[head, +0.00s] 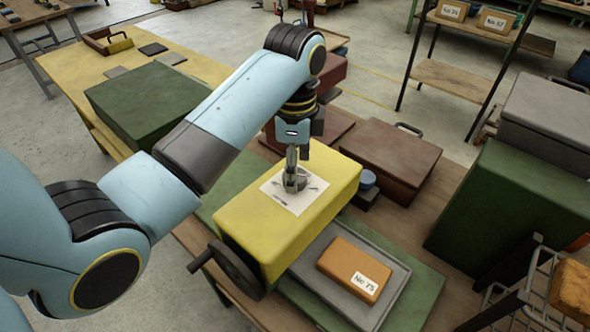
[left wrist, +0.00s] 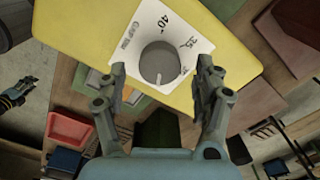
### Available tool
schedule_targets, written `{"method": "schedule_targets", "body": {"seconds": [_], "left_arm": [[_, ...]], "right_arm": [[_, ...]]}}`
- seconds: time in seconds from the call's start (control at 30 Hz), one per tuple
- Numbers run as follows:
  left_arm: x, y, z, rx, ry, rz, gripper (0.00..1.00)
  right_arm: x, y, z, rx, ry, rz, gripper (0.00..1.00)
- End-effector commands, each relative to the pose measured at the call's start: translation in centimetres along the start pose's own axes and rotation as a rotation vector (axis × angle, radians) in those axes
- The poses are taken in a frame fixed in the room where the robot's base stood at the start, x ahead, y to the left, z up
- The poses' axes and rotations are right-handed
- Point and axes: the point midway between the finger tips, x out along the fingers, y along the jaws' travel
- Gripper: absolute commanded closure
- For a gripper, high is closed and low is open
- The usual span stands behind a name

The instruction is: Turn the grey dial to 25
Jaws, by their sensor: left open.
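The grey dial (left wrist: 158,62) is a round knob on a white plate (left wrist: 135,45) with printed marks; 40° and 35 can be read. A short pale line shows on the dial's lower part, on the side nearer my gripper. The plate lies on top of a yellow box (head: 330,185); in the head view the plate (head: 295,203) is partly covered by my gripper. My left gripper (head: 292,178) points down over the dial. In the left wrist view its two fingers (left wrist: 162,82) are apart, with the dial seen between and beyond them. I cannot tell whether they touch it. The 25 mark is not readable.
A black handwheel (head: 237,268) sticks out of the yellow box's front left. An orange box marked No 75 (head: 352,270) lies in a grey tray (head: 392,290) to the right. A red-brown case (head: 385,150) and a green box (head: 150,100) stand nearby.

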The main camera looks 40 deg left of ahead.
Motion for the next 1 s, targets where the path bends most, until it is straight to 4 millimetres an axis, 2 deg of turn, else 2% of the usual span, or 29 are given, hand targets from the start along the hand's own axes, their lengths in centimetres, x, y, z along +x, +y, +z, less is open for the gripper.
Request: {"method": "schedule_targets", "body": {"seconds": [0.2, 0.33, 1.0], "left_arm": [[-4.0, -0.1, -0.1, 0.000, 0.002, -0.005, 0.32], [-5.3, -0.1, 0.0, 0.000, 0.001, -0.002, 0.32], [-5.7, 0.0, 0.0, 0.001, 0.001, -0.001, 0.32]], "right_arm": [[0.0, 0.0, 0.0, 0.000, -0.001, 0.000, 0.58], [0.0, 0.0, 0.1, 0.000, -0.001, 0.000, 0.58], [0.0, -0.1, 0.0, 0.000, 0.000, -0.001, 0.58]]}}
